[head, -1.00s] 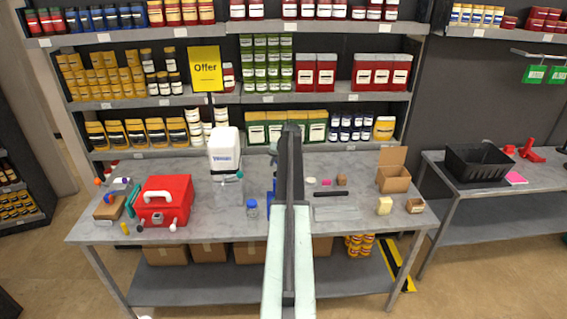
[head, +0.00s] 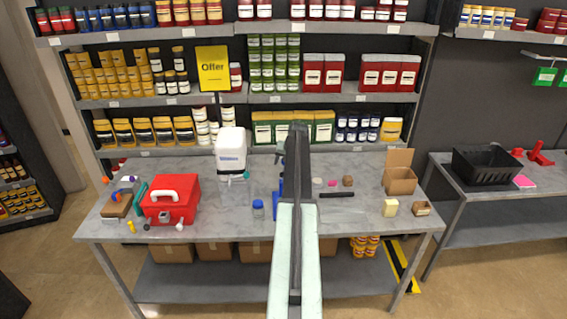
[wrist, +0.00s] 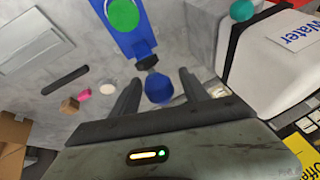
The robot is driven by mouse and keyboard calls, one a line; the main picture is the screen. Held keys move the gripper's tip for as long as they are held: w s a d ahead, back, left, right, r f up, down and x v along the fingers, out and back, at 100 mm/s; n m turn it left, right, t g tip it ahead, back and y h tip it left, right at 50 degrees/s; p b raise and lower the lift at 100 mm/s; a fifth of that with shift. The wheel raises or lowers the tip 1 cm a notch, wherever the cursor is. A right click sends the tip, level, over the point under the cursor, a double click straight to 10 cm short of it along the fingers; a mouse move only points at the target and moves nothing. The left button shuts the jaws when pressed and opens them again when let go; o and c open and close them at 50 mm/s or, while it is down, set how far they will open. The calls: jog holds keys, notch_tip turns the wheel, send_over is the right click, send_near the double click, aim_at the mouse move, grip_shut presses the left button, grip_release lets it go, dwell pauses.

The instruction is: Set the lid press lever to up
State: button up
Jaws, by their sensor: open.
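The lid press appears to be the blue device with a green disc (wrist: 122,14) in the wrist view. A dark joint and a round dark-blue knob (wrist: 158,89), which looks like its lever end, extend from it toward me. My gripper (wrist: 157,90) is open, with one finger on each side of the knob; I cannot tell if either touches it. In the head view a blue part of the device (head: 276,205) shows on the table, left of my arm. My arm hides the rest, and my gripper's fingers are not clear there.
A white water container (wrist: 275,60) stands close to the right in the wrist view; it also shows in the head view (head: 231,150). A red toolbox (head: 171,207), small blue-lidded jar (head: 258,211) and open cardboard box (head: 400,181) share the table. Stocked shelves rise behind.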

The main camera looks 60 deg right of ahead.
jog(key=p+v, duration=0.4)
jog(key=v, duration=0.2)
jog(key=shift+r, duration=0.2)
jog(key=shift+a, duration=0.1)
